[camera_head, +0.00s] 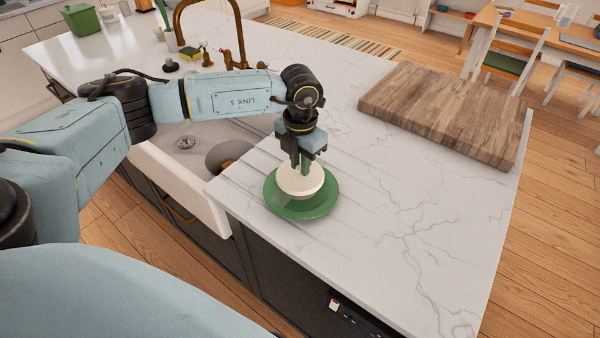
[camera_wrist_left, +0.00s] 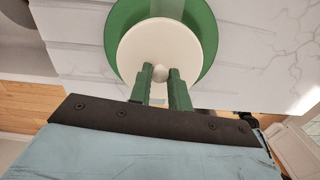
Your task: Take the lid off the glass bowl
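The lid (camera_head: 300,181) is a round cream disc with a small pale knob, which shows in the wrist view (camera_wrist_left: 160,73). It is over the green bowl (camera_head: 302,211), whose wide green rim shows around it, also in the wrist view (camera_wrist_left: 205,45). I cannot tell whether the lid rests on the bowl or is slightly above it. My left gripper (camera_head: 300,170) points down from above. Its green fingers (camera_wrist_left: 160,75) are on both sides of the knob and appear to touch it. The bowl's inside is hidden by the lid. My right gripper is not in view.
The bowl stands on the white marble counter (camera_head: 390,225), near its front edge. A sink (camera_head: 180,165) is to the left. A thick wooden board (camera_head: 445,110) lies at the back right. A brass tap (camera_head: 235,40) rises behind my arm. The counter right of the bowl is clear.

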